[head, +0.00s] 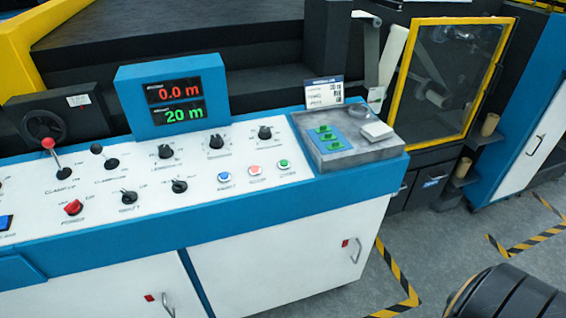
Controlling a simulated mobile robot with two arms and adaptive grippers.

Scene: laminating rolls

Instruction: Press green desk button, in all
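A control desk with a white sloped panel (215,178) and blue edges runs from the left to the middle of the head view. Near the panel's right end is a row of three small round buttons: a blue one (225,177), a red one (254,170) and a green one (283,163). Right of them, a grey tray (350,158) on the desk holds a blue plate (338,145) with several green pieces (325,136) on it. Neither of my grippers shows in the head view.
A display (173,95) reads 0.0 m in red and 20 m in green. Black knobs and a red-tipped lever (48,143) stand on the panel. A yellow-framed window (448,85) is behind at right. Grey floor with striped tape (398,275) lies right of the desk.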

